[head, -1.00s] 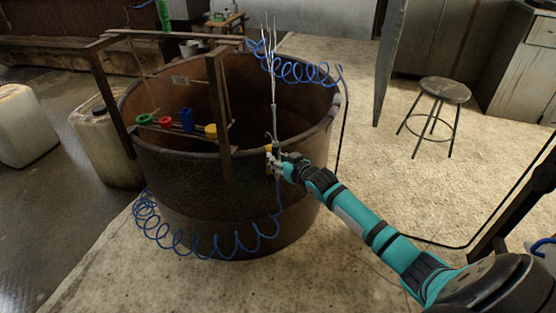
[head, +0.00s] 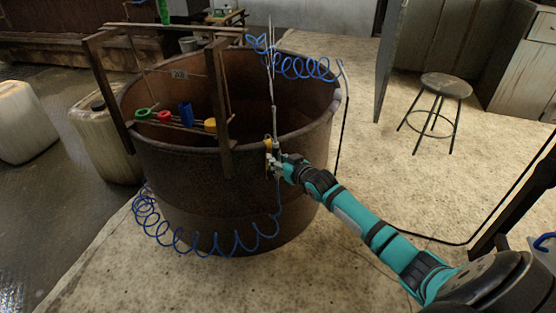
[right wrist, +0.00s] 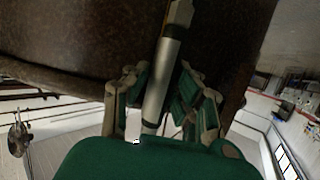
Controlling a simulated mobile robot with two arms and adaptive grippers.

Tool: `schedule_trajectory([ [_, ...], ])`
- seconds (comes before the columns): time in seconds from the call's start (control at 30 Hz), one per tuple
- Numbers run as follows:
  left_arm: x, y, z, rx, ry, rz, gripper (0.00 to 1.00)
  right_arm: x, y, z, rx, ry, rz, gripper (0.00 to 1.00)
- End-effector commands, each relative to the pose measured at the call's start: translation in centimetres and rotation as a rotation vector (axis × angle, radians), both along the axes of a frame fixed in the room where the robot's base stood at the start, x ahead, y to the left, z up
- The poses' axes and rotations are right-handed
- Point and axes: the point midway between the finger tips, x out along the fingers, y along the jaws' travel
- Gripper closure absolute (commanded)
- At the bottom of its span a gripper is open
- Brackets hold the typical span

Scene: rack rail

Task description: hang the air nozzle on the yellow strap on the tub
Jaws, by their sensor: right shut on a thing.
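The brown tub (head: 200,205) stands in the middle of the head view. The air nozzle (head: 273,95) is a long thin silver wand, nearly upright, with fine prongs at its top. My right gripper (head: 274,163) is shut on its lower part at the tub's front right wall. In the right wrist view the nozzle's metal body (right wrist: 161,85) runs between the fingers, close to the tub wall. A small yellow patch, seemingly the strap (head: 267,144), shows just left of the nozzle. I cannot tell whether the two touch. My left gripper is not in view.
A wooden frame (head: 219,100) spans the tub, with green, red, blue and yellow pieces on a rail. A coiled blue hose (head: 210,245) hangs along the tub's front. Plastic cans (head: 105,140) stand left. A stool (head: 440,95) stands on open floor at right.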

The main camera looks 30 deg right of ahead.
Motion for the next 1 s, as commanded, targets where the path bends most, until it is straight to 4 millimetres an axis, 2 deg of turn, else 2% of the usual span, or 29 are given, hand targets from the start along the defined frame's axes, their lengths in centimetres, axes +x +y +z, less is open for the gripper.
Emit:
schedule_trajectory([
  [0.93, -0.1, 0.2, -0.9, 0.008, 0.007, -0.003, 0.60, 0.0, 0.0, -1.4, 0.000, -0.002, 0.000, 1.00],
  [0.97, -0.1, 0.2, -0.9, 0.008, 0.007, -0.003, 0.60, 0.0, 0.0, -1.4, 0.000, -0.002, 0.000, 0.73],
  [1.0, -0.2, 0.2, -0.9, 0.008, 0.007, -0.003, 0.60, 0.0, 0.0, -1.4, 0.000, -0.002, 0.000, 0.68],
])
